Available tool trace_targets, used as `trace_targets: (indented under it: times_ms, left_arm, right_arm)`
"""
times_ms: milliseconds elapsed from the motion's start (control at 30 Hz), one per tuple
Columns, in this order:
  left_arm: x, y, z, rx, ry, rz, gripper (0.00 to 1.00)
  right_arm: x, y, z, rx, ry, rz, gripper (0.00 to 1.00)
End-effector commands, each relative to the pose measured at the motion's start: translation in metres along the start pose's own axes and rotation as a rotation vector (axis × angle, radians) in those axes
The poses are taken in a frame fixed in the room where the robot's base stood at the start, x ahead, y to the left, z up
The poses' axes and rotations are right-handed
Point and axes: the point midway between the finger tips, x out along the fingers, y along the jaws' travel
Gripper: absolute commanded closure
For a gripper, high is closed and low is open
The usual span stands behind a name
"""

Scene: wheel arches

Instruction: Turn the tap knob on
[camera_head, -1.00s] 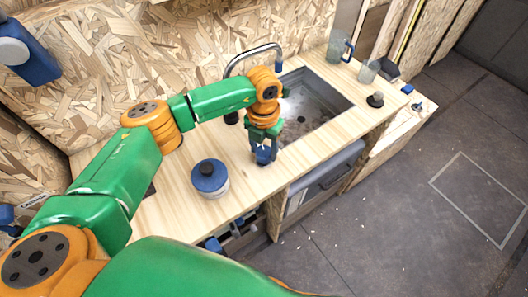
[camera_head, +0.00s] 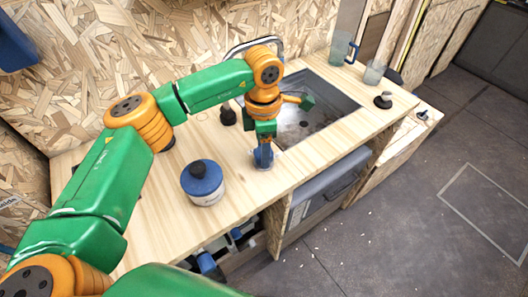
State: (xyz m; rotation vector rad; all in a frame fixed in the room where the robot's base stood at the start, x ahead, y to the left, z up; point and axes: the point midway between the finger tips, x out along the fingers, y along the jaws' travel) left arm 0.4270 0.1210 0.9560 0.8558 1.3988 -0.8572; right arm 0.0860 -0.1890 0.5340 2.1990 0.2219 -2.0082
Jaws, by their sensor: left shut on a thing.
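My left gripper (camera_head: 263,152) points down at the worktop just in front of the sink's left end. It is shut on a small blue piece low on the wood, which I take to be the tap knob (camera_head: 263,162); the fingers hide much of it. The curved metal tap (camera_head: 240,49) stands behind my left wrist, which hides most of it. The tap's spout end is hard to make out, and I cannot tell whether water runs. My right gripper is not in view.
The sink (camera_head: 335,93) lies right of the gripper.

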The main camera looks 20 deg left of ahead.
Motion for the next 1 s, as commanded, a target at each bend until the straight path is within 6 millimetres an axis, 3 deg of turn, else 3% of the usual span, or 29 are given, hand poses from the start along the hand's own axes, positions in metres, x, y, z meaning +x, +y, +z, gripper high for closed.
trace_targets:
  times_ms: [433,1000]
  left_arm:
    - [-0.0026,0.0021,0.0007,0.215,-0.004,0.008,0.97]
    - [-0.0033,0.0023,0.0006,0.25,-0.004,0.008,0.97]
  right_arm:
    - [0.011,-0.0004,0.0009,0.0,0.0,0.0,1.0]
    - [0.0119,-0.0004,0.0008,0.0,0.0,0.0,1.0]
